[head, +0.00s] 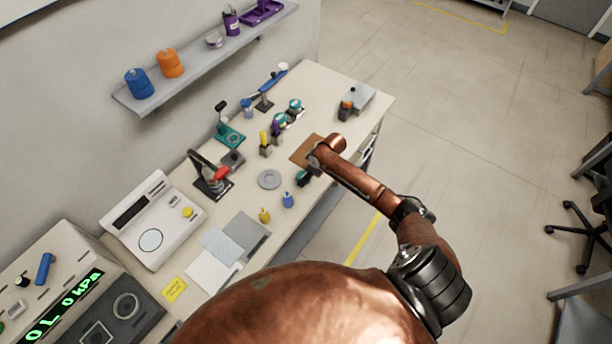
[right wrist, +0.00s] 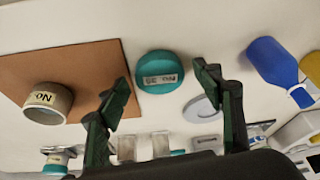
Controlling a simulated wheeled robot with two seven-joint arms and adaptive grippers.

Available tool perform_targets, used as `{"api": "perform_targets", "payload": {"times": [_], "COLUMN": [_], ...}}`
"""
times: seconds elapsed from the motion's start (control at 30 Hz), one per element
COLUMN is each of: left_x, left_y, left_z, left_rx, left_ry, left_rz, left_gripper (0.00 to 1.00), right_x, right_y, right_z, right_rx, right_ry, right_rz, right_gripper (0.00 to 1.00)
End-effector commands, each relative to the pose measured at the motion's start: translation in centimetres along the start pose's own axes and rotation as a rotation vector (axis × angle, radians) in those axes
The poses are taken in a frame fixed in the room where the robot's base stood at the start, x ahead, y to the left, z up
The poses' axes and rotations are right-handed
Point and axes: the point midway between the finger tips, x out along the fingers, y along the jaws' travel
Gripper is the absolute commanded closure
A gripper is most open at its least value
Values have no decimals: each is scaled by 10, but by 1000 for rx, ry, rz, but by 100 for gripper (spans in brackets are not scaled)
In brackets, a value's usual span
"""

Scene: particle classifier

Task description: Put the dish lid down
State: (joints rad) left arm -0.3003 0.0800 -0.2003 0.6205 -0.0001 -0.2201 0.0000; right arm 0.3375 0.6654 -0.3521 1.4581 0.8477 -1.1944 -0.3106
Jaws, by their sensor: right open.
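The teal dish lid (right wrist: 158,75), with a label reading about "No 35", appears to lie on the pale bench top beside the brown mat in the right wrist view. My right gripper (right wrist: 164,82) is open, one dark green finger on either side of the lid in the picture. The fingers look apart from it; the exact gap cannot be told. A small open dish (right wrist: 48,102) with a label sits on the brown mat (right wrist: 85,65). In the head view the right gripper (head: 304,177) is over the bench's front edge, mostly hidden by its arm. My left gripper is out of view.
A grey disc (head: 269,179) lies left of the gripper. A blue bottle (head: 288,200) and a yellow bottle (head: 264,215) stand near the front edge. A shelf (head: 205,55) overhangs the rear.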

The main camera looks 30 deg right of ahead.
Motion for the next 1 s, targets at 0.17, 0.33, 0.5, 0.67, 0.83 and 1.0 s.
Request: {"api": "perform_targets", "payload": {"times": [0.17, 0.33, 0.5, 0.67, 0.83, 1.0], "left_x": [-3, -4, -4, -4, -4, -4], "left_y": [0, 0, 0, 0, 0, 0], "left_z": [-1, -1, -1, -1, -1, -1], "left_rx": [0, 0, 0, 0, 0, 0], "left_ry": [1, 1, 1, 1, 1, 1], "left_rz": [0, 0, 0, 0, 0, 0], "left_gripper": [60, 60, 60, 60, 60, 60], "right_x": [-32, -69, -97, -112, -116, -116], "right_y": [1, 1, 0, 0, 0, 0], "right_z": [0, 0, 0, 0, 0, 0], "right_rx": [-3, -2, -2, -2, -1, -1], "right_ry": [1, 0, 1, 0, 0, 0], "right_rz": [2, 3, 1, 0, -1, 0], "right_gripper": [39, 39, 39, 39, 39, 39]}}
